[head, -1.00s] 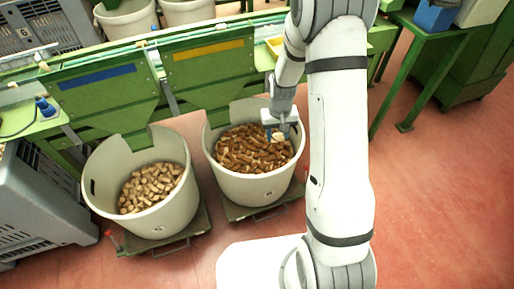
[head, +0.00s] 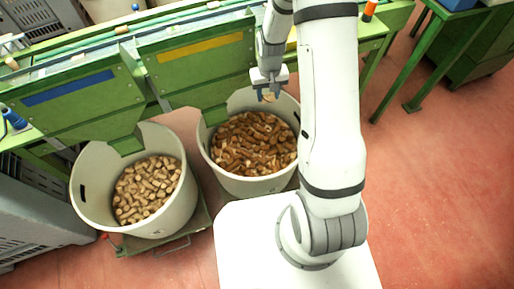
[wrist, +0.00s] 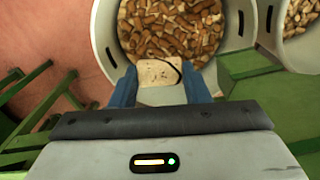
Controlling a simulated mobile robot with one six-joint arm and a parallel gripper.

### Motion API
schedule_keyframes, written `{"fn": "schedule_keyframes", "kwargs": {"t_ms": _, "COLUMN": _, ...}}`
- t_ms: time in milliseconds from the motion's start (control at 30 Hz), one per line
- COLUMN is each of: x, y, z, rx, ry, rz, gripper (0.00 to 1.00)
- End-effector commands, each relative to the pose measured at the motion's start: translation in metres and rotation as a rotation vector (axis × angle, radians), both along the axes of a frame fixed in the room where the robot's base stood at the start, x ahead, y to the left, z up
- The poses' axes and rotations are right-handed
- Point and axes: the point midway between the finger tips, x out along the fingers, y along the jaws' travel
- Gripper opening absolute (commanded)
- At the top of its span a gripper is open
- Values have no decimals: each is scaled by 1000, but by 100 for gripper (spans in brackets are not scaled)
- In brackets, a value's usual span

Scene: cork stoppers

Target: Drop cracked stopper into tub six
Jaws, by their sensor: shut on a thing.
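My gripper (head: 268,94) is shut on a pale cork stopper (wrist: 157,73) with a dark, curved crack line, held between the two blue fingers. In the head view my gripper is at the far rim of the right tub (head: 208,160), which is pale and holds many brown stoppers. In the wrist view this tub (wrist: 102,32) lies beyond the fingertips, and the stopper overlaps its near edge. A second pale tub (head: 86,190) with lighter stoppers stands to the left. I cannot read a number on either tub.
A green sorting bench with a blue-striped panel (head: 70,88) and a yellow-striped panel (head: 200,47) runs behind the tubs. A grey crate (head: 40,222) stands at the left. Red floor (head: 440,190) is clear at the right.

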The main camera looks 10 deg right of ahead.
Motion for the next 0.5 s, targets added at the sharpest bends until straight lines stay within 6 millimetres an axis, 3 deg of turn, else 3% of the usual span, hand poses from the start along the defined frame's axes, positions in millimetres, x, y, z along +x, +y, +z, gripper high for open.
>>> {"fn": "schedule_keyframes", "kwargs": {"t_ms": 167, "x": -2, "y": -5, "z": -16, "rx": 0, "ry": 0, "rz": 0, "gripper": 21}}
{"fn": "schedule_keyframes", "kwargs": {"t_ms": 500, "x": -20, "y": -7, "z": -103, "rx": 0, "ry": -1, "rz": 84, "gripper": 21}}
